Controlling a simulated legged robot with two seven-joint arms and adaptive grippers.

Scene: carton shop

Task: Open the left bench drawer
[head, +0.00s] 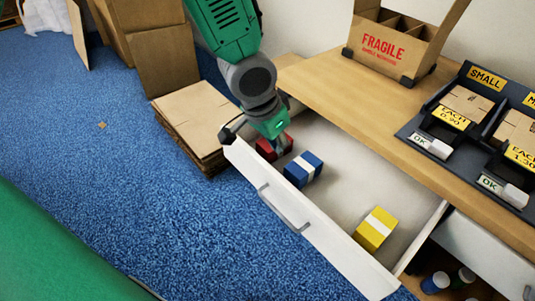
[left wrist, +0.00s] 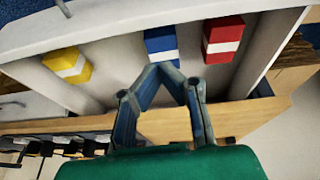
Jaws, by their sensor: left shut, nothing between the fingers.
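The left bench drawer (head: 325,222) stands pulled well out from the bench, showing its white front and grey bar handle (head: 284,208). Inside lie a red box (head: 266,151), a blue box (head: 303,170) and a yellow box (head: 375,229), each with a white band. My left gripper (head: 281,148) is at the drawer's far-left end, by the red box and off the handle. In the left wrist view its fingers (left wrist: 160,68) meet at the tips with nothing between them, near the blue box (left wrist: 161,42). Whether they touch anything is unclear. My right gripper is not in view.
The wooden bench top (head: 345,95) holds a FRAGILE carton (head: 388,48) and a dark price rack (head: 470,105). Flat cardboard (head: 190,118) is stacked left of the drawer. Another white drawer front (head: 487,258) is at lower right. Blue carpet in front is mostly clear.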

